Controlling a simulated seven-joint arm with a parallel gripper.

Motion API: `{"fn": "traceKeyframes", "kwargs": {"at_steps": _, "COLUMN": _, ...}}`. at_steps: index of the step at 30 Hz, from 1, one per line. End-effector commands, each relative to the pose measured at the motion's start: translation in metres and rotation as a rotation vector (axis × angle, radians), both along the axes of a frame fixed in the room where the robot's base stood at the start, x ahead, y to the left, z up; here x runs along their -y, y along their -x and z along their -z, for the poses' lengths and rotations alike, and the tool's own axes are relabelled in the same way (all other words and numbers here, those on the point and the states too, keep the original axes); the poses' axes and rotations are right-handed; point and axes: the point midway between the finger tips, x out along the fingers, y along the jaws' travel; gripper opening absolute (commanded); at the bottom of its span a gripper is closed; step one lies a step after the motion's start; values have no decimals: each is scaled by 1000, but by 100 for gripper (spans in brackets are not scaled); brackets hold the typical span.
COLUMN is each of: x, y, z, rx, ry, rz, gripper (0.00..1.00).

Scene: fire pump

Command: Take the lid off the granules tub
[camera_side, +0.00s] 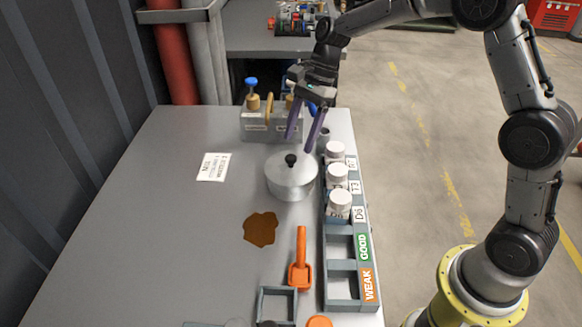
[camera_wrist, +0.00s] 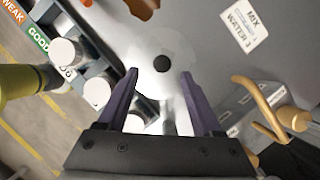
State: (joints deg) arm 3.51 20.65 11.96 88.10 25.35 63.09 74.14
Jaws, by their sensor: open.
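A silver round tub (camera_side: 291,187) stands upright on the grey table, with a lid (camera_side: 278,164) on it. I take it for the granules tub, as no label on it is readable. A black knob (camera_side: 291,160) sits at the lid's middle and also shows in the wrist view (camera_wrist: 161,63). My gripper (camera_side: 299,145) is open and empty, pointing down, above and just behind the lid. In the wrist view, the two purple fingertips (camera_wrist: 160,74) lie either side of the knob's line, apart from it.
A rack (camera_side: 343,288) with white jars (camera_side: 338,205) and GOOD and WEAK slots runs close along the right. A grey valve block (camera_side: 257,127) stands behind. An orange scoop (camera_side: 300,272) and brown spill (camera_side: 261,229) lie in front. The table's left is mostly clear.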

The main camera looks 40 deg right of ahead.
Motion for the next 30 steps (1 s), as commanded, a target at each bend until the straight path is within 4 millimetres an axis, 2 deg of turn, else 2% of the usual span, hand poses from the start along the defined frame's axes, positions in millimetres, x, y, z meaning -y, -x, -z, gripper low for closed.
{"fn": "traceKeyframes", "kwargs": {"at_steps": 3, "x": -8, "y": -2, "z": 17, "rx": -6, "ry": -1, "rz": -2, "gripper": 67}}
{"fn": "traceKeyframes", "kwargs": {"at_steps": 9, "x": -17, "y": -3, "z": 39, "rx": -2, "ry": 0, "rz": -2, "gripper": 67}}
{"fn": "traceKeyframes", "kwargs": {"at_steps": 18, "x": -19, "y": -3, "z": 43, "rx": -1, "ry": 0, "rz": 0, "gripper": 67}}
{"fn": "traceKeyframes", "kwargs": {"at_steps": 27, "x": -18, "y": -3, "z": 42, "rx": -1, "ry": 0, "rz": 0, "gripper": 13}}
{"fn": "traceKeyframes", "kwargs": {"at_steps": 29, "x": -18, "y": -3, "z": 42, "rx": -1, "ry": 0, "rz": 0, "gripper": 2}}
{"fn": "traceKeyframes", "kwargs": {"at_steps": 30, "x": -18, "y": -3, "z": 42, "rx": -1, "ry": 0, "rz": 0, "gripper": 0}}
